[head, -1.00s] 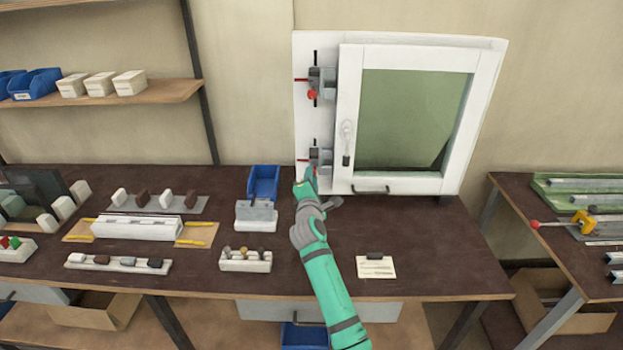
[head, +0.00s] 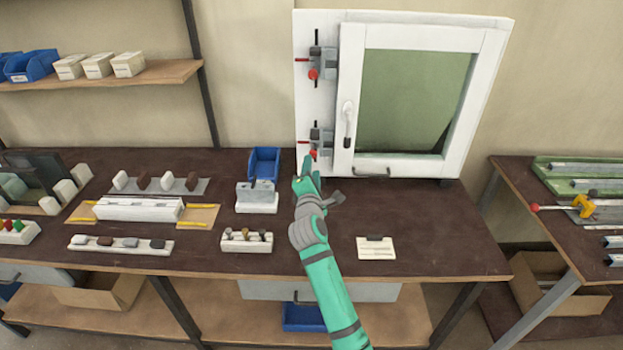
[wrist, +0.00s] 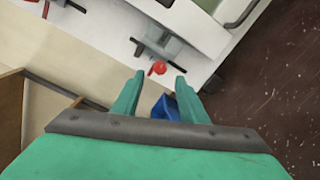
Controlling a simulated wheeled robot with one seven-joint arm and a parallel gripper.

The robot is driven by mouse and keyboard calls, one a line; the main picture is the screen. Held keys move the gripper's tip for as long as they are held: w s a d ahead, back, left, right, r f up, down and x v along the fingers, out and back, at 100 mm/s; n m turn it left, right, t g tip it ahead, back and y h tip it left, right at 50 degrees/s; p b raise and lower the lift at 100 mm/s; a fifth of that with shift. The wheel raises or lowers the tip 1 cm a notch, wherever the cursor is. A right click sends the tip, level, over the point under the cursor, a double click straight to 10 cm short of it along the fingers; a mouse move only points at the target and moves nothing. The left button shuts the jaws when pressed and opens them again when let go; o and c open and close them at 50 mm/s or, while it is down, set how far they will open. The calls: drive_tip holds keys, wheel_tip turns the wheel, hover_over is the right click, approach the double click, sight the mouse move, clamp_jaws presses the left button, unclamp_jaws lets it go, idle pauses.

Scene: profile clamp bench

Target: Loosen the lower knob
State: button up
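A white panel with a framed window (head: 330,20) stands at the back of the bench, with two grey clamps on its left side. The lower clamp (head: 325,139) has a red lower knob (head: 313,154) just above my gripper's tips. The upper clamp (head: 327,61) has a similar red upper knob (head: 313,74). My gripper (head: 307,163) is below and in front of the lower clamp. In the wrist view my gripper (wrist: 159,80) is open, and the red lower knob (wrist: 157,69) shows just past the fingertips, between their lines. I see no contact with it.
A blue bin (head: 264,162) and a white holder (head: 257,199) stand left of my gripper. A white block with several small pieces (head: 247,241) is nearer the front. A card (head: 376,248) lies to the right. The bench between the card and the panel is mostly clear.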

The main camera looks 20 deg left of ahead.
drive_tip(key=shift+v, duration=2.45)
drive_tip(key=shift+w, duration=0.1)
